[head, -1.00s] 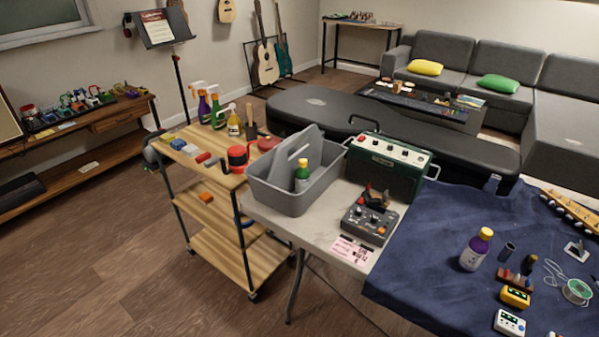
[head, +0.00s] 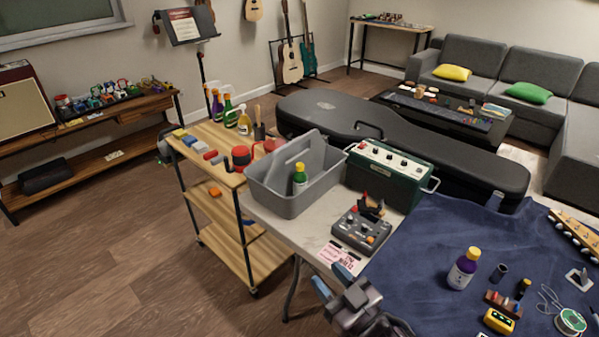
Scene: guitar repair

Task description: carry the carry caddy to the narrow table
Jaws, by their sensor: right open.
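The grey carry caddy (head: 274,199) stands on the left end of the pale folding table (head: 289,232). It has a raised middle handle (head: 296,152) and holds a green bottle with a yellow cap (head: 299,179). My right gripper (head: 333,281) is at the bottom of the view, in front of and below the table's near edge. It is open, empty and apart from the caddy. A narrow table with dark legs (head: 391,25) stands against the far wall, with small items on top. My left gripper is out of view.
A wooden cart (head: 228,172) with bottles and tools stands left of the caddy. A green amplifier (head: 385,177) and a grey pedal (head: 360,232) are right of it. A guitar case (head: 440,160) lies behind. A low wooden shelf (head: 110,122) is at left. Wood floor is open front left.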

